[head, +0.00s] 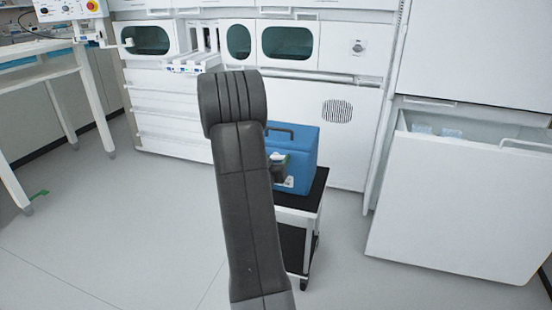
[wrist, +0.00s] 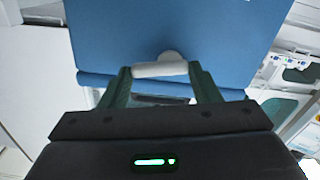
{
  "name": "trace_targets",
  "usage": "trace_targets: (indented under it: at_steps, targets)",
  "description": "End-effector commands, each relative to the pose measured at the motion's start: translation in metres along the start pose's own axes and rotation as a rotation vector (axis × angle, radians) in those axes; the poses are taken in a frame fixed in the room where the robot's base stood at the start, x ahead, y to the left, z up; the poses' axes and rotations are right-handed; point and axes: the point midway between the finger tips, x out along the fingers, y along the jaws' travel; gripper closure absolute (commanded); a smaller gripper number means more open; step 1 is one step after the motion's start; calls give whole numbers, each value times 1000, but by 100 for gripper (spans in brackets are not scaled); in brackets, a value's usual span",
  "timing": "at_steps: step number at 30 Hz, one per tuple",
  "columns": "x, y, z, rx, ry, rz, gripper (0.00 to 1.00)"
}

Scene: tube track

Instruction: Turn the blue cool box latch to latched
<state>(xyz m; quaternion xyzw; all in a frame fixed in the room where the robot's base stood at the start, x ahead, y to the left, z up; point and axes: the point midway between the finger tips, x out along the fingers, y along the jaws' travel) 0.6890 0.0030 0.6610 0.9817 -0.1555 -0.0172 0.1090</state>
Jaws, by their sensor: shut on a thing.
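The blue cool box (head: 305,145) stands on a small cart right of my arm in the head view, with a dark handle on its lid. Its blue face fills the upper middle of the wrist view (wrist: 170,30). The white latch (wrist: 157,69) is a bar on a round pivot and lies nearly level across that view. My gripper (wrist: 162,74) is shut on the latch bar, one green finger at each end.
The cart (head: 312,205) has a black top and a lower shelf. White cabinets (head: 345,120) stand close behind the box. An open white bin (head: 460,205) is at the right, and a white table (head: 50,75) at the left. Floor is clear on the left.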

Motion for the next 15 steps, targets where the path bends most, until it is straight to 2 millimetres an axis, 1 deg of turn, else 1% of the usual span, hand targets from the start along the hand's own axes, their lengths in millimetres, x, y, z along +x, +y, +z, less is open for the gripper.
trace_targets:
  at_steps: [1, 15]
  targets:
    - [0, 0, -4, -40, -2, -1, 67]
    - [0, -2, -8, -488, -2, -2, 67]
